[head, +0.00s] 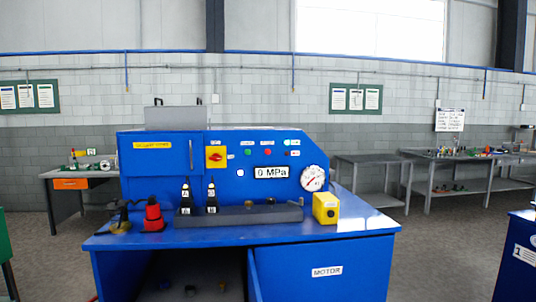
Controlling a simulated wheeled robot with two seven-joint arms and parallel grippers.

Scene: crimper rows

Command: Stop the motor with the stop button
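A blue machine (140,165) with an upright control panel stands straight ahead in the head view. On the panel a small red button (268,152) sits to the right of a green button (248,152), with a dark knob or button (288,153) further right. Their labels are too small to read. A red rotary switch on a yellow plate (215,157) is to their left. Below, a white lamp (240,173) looks lit and a display (270,172) reads 0 MPa. A door below is labelled MOTOR (327,271); the motor itself is not seen. Neither of my grippers is visible.
On the blue worktop (270,240) stand a red conical item (153,215), two black bottle-like items marked A and B, a grey bar (260,215) and a yellow box (326,207). A round gauge (313,178) is at the panel's right. Grey benches (370,160) stand behind.

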